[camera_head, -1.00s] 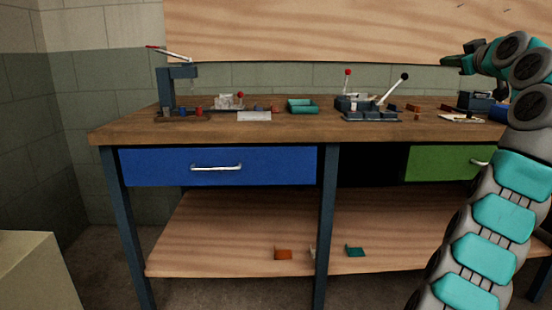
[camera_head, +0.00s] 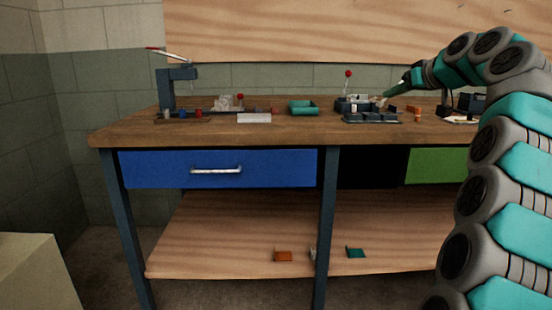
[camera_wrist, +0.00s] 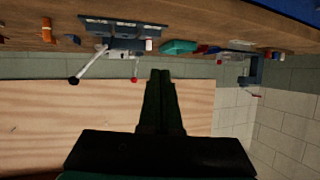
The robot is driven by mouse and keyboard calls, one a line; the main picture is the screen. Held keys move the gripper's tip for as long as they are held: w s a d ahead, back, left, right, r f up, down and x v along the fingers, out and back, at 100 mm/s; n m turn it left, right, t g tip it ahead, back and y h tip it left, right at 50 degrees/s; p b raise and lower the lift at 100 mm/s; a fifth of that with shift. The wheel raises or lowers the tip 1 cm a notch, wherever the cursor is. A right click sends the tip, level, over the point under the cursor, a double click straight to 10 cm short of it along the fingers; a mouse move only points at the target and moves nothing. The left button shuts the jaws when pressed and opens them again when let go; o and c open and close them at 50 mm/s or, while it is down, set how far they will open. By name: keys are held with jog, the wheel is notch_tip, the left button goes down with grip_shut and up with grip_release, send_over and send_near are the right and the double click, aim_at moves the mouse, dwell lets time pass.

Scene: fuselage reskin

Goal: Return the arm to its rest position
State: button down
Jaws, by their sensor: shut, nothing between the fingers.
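My arm (camera_head: 500,200) rises along the right side of the head view and bends over to the left at the top. I cannot tell exactly how far the fingertips are from the fixture.
The wooden workbench (camera_head: 130,131) carries a lever press (camera_head: 165,92), a teal tray (camera_head: 303,107) and the lever fixture (camera_head: 372,117). A blue drawer (camera_head: 260,168) and a green drawer (camera_head: 436,165) are shut. Small brackets lie on the lower shelf (camera_head: 220,235). A pale box (camera_head: 38,270) stands front left.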

jog(key=s+a+f+g+p, duration=0.1)
jog(key=s+a+f+g, duration=0.7)
jog(key=s+a+f, duration=1.2)
jog(key=s+d+f+m+g+h, duration=0.1)
jog(key=s+f+g, duration=0.1)
jog(key=s+f, duration=0.4)
jog(key=s+d+f+m+g+h, duration=0.1)
jog(key=s+f, duration=0.6)
jog(key=s, duration=0.9)
jog(key=s+d+f+m+g+h+p, duration=0.1)
jog(key=s+d+f+g+h, duration=0.1)
jog(key=s+f, duration=0.4)
jog(key=s+d+g, duration=0.1)
jog(key=s, duration=0.4)
jog(key=shift+s+f+h, duration=0.2)
jog(key=shift+s+h, duration=0.1)
jog(key=shift+s, duration=0.1)
